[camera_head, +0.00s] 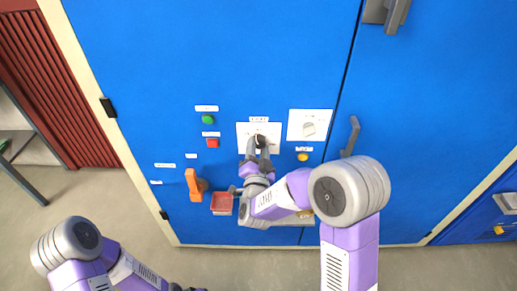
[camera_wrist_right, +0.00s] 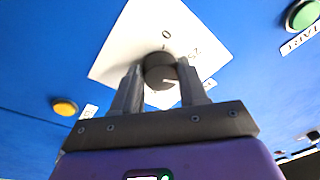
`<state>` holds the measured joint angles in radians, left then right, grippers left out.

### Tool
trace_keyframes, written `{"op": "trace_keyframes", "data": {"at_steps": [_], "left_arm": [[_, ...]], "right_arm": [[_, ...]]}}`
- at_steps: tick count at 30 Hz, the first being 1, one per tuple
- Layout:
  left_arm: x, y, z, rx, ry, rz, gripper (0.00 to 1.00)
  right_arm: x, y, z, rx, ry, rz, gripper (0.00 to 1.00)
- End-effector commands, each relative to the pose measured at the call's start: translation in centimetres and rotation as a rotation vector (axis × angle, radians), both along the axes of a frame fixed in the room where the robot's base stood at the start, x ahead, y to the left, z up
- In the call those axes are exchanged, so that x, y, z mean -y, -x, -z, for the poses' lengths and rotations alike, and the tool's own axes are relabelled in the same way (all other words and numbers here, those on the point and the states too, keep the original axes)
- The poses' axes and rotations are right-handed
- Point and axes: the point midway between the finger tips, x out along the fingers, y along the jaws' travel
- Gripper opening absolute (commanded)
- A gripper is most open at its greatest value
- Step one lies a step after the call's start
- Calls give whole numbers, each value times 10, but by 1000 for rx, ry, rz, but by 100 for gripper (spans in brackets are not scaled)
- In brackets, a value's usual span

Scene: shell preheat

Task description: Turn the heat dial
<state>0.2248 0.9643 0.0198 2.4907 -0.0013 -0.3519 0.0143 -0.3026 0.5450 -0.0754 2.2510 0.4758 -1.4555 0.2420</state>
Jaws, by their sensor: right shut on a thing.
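A dark round dial (camera_wrist_right: 160,71) sits on a white plate (camera_wrist_right: 196,32) on the blue cabinet front. My right gripper (camera_wrist_right: 159,82) is shut on this dial, with one finger on each side of it. In the head view the right gripper (camera_head: 259,146) reaches up to the same white plate (camera_head: 243,129) and mostly covers the dial. A second, pale dial (camera_head: 308,128) is on another white plate to the right. I cannot read which label says heat. Only a dark bit of my left gripper (camera_head: 185,289) shows at the bottom edge; its jaws are unclear.
A green button (camera_head: 208,119) and a red button (camera_head: 212,143) are left of the gripped dial; a yellow button (camera_head: 303,157) is lower right. An orange lever (camera_head: 193,183), a small red tray (camera_head: 222,203) and a grey door handle (camera_head: 351,137) stick out nearby.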

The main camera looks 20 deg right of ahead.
Motion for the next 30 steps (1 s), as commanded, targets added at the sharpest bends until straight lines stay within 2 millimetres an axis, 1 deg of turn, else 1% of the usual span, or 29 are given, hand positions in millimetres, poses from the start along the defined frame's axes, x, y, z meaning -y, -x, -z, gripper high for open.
{"op": "trace_keyframes", "data": {"at_steps": [6, 15, 21, 30], "left_arm": [[0, 0, 0, 0, 0, 0, 43], [0, 0, 0, 0, 0, 0, 43], [0, 0, 0, 0, 0, 0, 43], [0, 0, 0, 0, 0, 0, 43]], "right_arm": [[-1, 0, 0, 50, -173, 0, 12], [-2, -1, -1, 96, -331, 1, 12], [-2, -1, -1, 111, -380, 0, 12], [-2, -1, -1, 114, -394, 0, 12]]}}
